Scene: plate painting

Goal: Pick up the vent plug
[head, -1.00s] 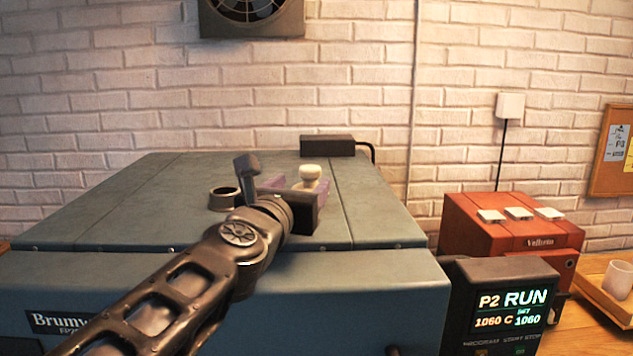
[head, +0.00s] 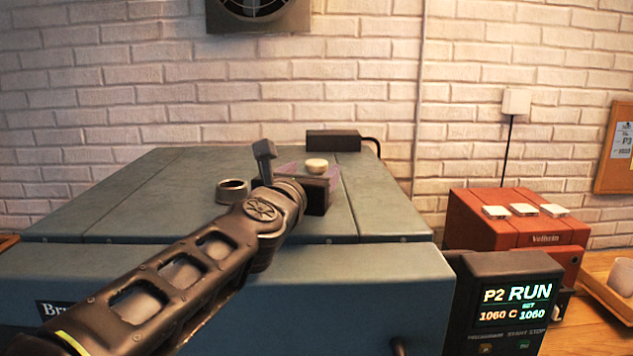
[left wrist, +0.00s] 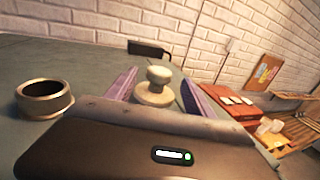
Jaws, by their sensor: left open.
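The vent plug (head: 316,165) is a cream knob on top of the blue kiln (head: 390,215). In the left wrist view the plug (left wrist: 157,90) shows a round head over a wider base. My left gripper (head: 311,174) is open at the plug. Its two purple fingers stand on either side of the plug in the left wrist view (left wrist: 158,79), with gaps between. In the head view the gripper body hides the plug's lower part. My right gripper is not in view.
A metal vent ring (head: 232,190) stands on the kiln top to the left of the plug. A dark box (head: 333,141) with a cable lies behind it. A red unit (head: 517,222) and a lit controller (head: 513,303) are at the right.

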